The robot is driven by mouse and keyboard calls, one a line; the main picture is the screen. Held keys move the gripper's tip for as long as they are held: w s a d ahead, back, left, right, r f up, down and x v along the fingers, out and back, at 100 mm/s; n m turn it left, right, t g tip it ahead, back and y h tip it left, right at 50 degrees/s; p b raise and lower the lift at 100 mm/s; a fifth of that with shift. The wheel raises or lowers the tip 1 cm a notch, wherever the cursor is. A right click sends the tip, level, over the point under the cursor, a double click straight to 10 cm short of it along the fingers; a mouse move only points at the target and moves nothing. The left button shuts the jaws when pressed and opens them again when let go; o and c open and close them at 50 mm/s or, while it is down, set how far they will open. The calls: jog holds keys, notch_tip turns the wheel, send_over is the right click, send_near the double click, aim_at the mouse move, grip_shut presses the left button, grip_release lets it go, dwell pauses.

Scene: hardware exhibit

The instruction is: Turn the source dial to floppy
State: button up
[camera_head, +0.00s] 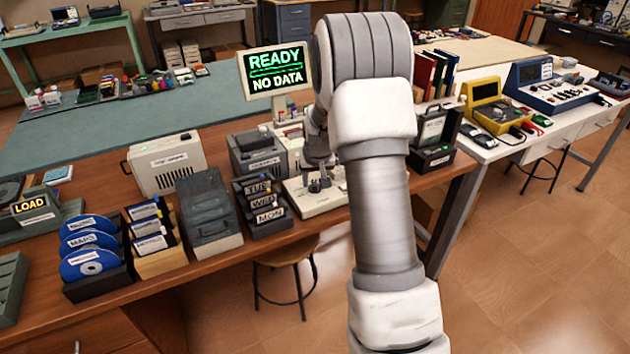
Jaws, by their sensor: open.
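A low, cream control panel (302,205) sits near the front edge of the wooden bench, left of my arm. Small dark shapes, which look like a dial or my fingertips, stand on its upper face; I cannot tell them apart, nor read any setting label. My gripper (319,176) is open and points down just above this panel, partly hidden by my own arm. I cannot tell whether it touches the dial. A screen (276,82) behind the panel reads "READY" and "NO DATA" in green.
Left of the panel stand a rack labelled TUE, WED, MON (262,207), a grey case (209,212), a disk box (152,238) and a blue disc rack (92,255). A beige drive unit (166,163) is behind. A black-framed unit (436,138) stands right of my arm.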

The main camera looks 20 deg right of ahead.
grip_shut()
dwell(0.3)
jog(key=shift+d+n, duration=0.1)
jog(key=shift+n, duration=0.2)
jog(key=n+y, duration=0.1)
jog(key=n, duration=0.1)
jog(key=shift+d+n+b, duration=0.1)
jog(key=shift+n+b, duration=0.2)
jog(key=n+y, duration=0.2)
jog(key=n, duration=0.2)
jog(key=shift+d+n+p, duration=0.1)
jog(key=shift+n+p, duration=0.2)
jog(key=shift+p, duration=0.1)
jog(key=n, duration=0.2)
jog(key=n+y+p, duration=0.1)
jog(key=n, duration=0.1)
jog(key=shift+w+g+y, duration=0.15)
jog(key=shift+g+y, duration=0.15)
jog(key=shift+g, duration=0.1)
jog(key=shift+d+n+g+y+p, duration=0.1)
jog(key=shift+n+g+y+p, duration=0.35)
jog(key=shift+n, duration=1.55)
jog(key=shift+g, duration=0.25)
